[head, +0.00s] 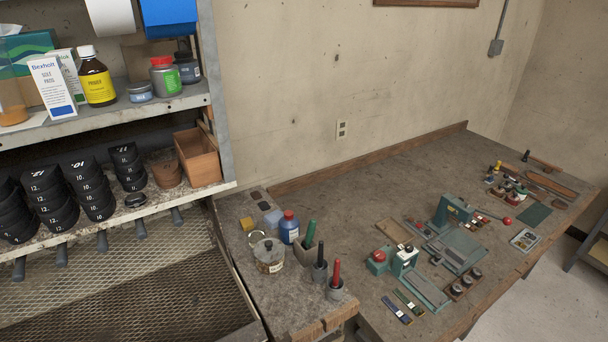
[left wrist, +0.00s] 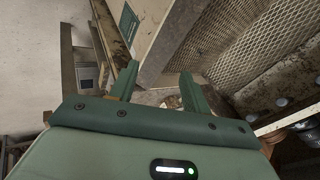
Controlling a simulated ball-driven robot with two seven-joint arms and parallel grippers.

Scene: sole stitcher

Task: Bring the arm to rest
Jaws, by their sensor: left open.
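My left gripper (left wrist: 158,78) shows in the left wrist view, with its two green fingers apart and nothing between them. The green wrist housing (left wrist: 150,128) with a small lit indicator fills the lower part of that view. The view is tilted, and a mesh panel (left wrist: 240,55) lies beyond the fingers to the right. Neither arm shows in the head view, and my right gripper is in neither view.
A workbench (head: 350,210) carries a green machine (head: 453,211), a blue bottle (head: 289,228), a glass jar (head: 268,255) and several tools. A shelf rack (head: 130,112) with bottles and black heel stacks stands at the left. Bare floor (head: 525,310) shows at the lower right.

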